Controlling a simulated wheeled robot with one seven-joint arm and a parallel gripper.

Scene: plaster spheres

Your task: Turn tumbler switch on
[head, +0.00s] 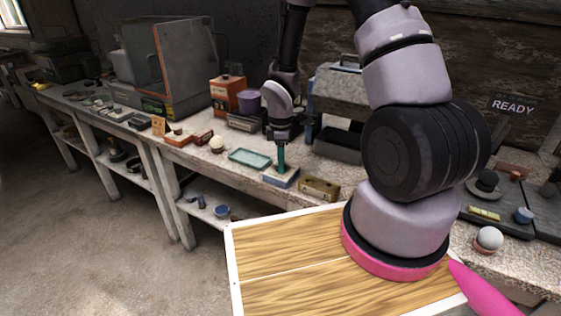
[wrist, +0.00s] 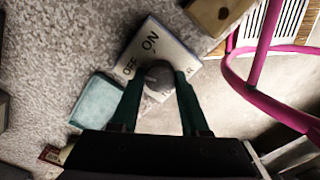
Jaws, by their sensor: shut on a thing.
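The tumbler switch (wrist: 158,50) is a pale plate lettered OFF and ON, with a round grey knob (wrist: 157,82) at its front edge in the wrist view. In the head view the switch is a low box (head: 281,181) with a pale top and blue side, near the bench's front edge. My gripper (head: 282,160) points down onto it. In the wrist view its green fingers (wrist: 159,88) are shut on the knob, one on each side. The fingers hide part of the plate and its lettering. I cannot tell which way the lever leans.
A teal tray (head: 250,157) lies just left of the switch, and a tan box (head: 319,188) stands close on its right. A grey machine (head: 337,95) stands behind. A white ball (head: 489,239) sits further right. The wooden-topped board (head: 285,265) is in front.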

